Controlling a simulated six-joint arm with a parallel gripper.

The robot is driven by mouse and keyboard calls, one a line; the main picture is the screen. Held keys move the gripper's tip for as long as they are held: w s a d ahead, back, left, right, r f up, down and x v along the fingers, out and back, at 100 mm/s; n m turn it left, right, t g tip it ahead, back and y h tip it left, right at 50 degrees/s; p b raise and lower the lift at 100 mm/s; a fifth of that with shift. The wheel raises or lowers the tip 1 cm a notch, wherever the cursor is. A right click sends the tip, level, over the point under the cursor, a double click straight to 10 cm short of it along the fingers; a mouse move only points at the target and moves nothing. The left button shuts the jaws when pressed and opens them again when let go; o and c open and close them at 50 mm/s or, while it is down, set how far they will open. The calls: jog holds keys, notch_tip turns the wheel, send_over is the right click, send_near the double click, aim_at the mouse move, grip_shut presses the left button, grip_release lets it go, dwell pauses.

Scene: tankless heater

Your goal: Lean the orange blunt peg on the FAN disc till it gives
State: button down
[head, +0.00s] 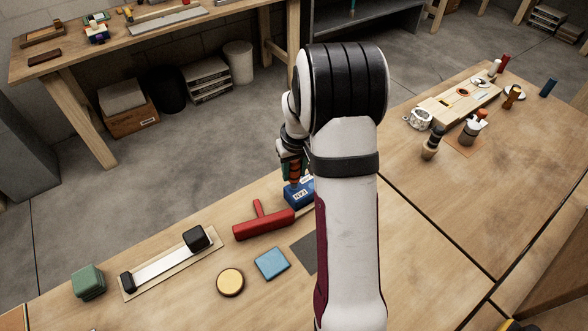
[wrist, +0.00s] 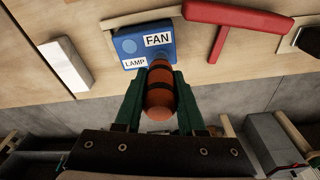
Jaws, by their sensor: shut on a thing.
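My gripper (wrist: 151,92) has green fingers and is shut on the orange peg (wrist: 159,97), which has dark bands. The peg points at the blue box (wrist: 123,44), with its far end over the box just below the FAN label (wrist: 158,40). I cannot tell whether it touches. No FAN disc is distinguishable; the peg may cover it. A paler blue disc (wrist: 128,46) shows above the LAMP label (wrist: 134,63). In the head view, the blue box (head: 293,199) is on the bench, partly behind my arm, with my gripper (head: 291,168) above it.
A red T-shaped thing (head: 263,224) lies close beside the box. A blue square (head: 271,263), a yellow round thing (head: 230,282) and a strip with black ends (head: 166,262) lie nearer. Several items stand at the far right of the bench. Bare wood lies between.

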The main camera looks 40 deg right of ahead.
jog(key=shift+f, duration=0.5)
dwell(0.7)
jog(key=shift+r, duration=3.5)
